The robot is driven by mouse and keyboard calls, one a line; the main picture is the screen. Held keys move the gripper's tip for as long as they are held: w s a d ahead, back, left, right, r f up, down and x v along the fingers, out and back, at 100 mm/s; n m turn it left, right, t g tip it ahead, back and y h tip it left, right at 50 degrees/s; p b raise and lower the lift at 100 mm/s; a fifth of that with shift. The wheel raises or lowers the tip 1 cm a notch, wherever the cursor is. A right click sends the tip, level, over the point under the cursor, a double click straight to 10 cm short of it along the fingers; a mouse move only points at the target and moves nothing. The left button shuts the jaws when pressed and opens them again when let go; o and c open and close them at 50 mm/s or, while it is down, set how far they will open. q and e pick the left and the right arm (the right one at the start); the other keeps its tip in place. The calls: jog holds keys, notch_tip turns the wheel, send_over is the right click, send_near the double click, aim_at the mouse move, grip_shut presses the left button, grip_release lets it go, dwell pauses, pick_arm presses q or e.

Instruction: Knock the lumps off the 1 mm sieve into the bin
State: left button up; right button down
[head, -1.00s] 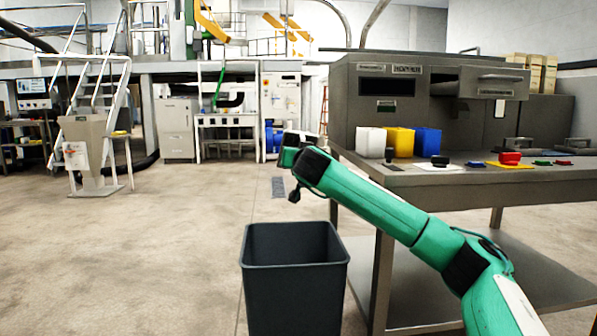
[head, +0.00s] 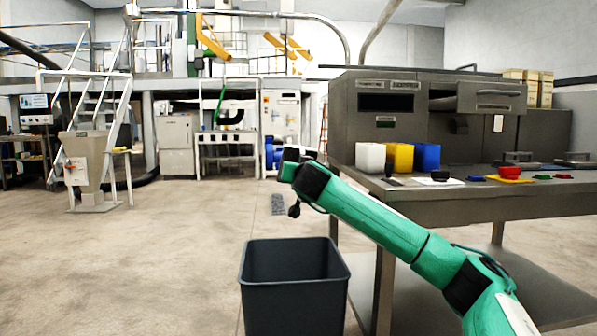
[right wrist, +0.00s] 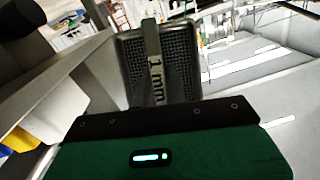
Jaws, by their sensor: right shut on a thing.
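The 1 mm sieve (right wrist: 183,62) shows in the right wrist view as a grey frame with dark mesh and a strip marked "1 mm" running towards my gripper. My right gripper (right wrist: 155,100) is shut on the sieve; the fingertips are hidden. In the head view my right gripper (head: 289,162) is at the end of the green arm, above the bin in the picture. I cannot make out the sieve or any lumps there. The dark grey open bin (head: 295,308) stands on the floor left of the bench. My left gripper is not in view.
A steel bench (head: 450,205) stands right of the bin, its leg close by. On it are a white container (head: 370,158), a yellow one (head: 399,157), a blue one (head: 427,157) and small coloured items. The floor left of the bin is clear.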

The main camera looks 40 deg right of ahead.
jog(key=shift+r+p, duration=0.45)
jog(key=shift+r, duration=0.25)
jog(key=shift+f+b, duration=0.8)
jog(key=shift+r, duration=0.2)
